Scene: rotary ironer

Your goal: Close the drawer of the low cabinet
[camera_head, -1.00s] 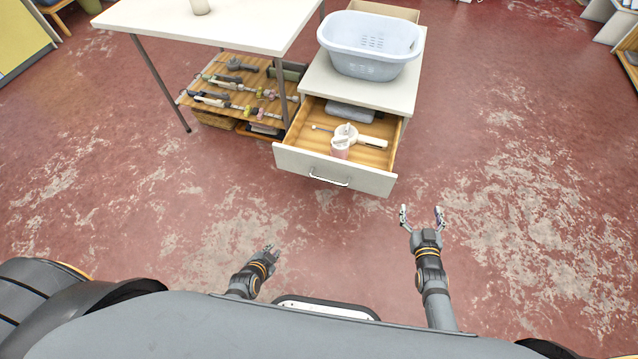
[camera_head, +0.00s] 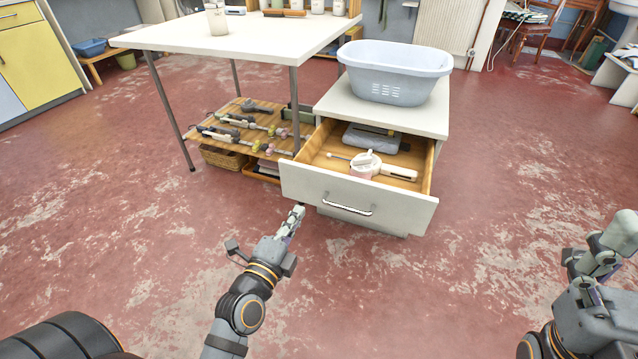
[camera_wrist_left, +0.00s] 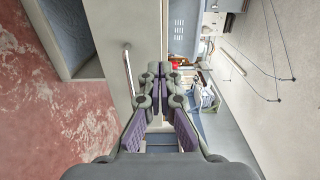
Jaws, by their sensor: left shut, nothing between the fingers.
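The low cabinet (camera_head: 437,118) is white, and its drawer (camera_head: 352,192) stands pulled out towards me. The drawer's white front has a metal bar handle (camera_head: 347,209); the handle also shows upright in the left wrist view (camera_wrist_left: 127,72). A white and pink appliance (camera_head: 366,165) and a grey item (camera_head: 371,138) lie inside. My left gripper (camera_head: 297,212) is shut and empty, near the lower left of the drawer front in the head view; whether it touches cannot be told. My right gripper (camera_head: 598,252) is at the right edge, fingers apart, far from the drawer.
A pale blue laundry tub (camera_head: 397,75) sits on the cabinet top. A white table (camera_head: 235,36) stands left of the cabinet, with a wooden shelf of tools (camera_head: 242,122) below it. The red floor is clear in front and to the right.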

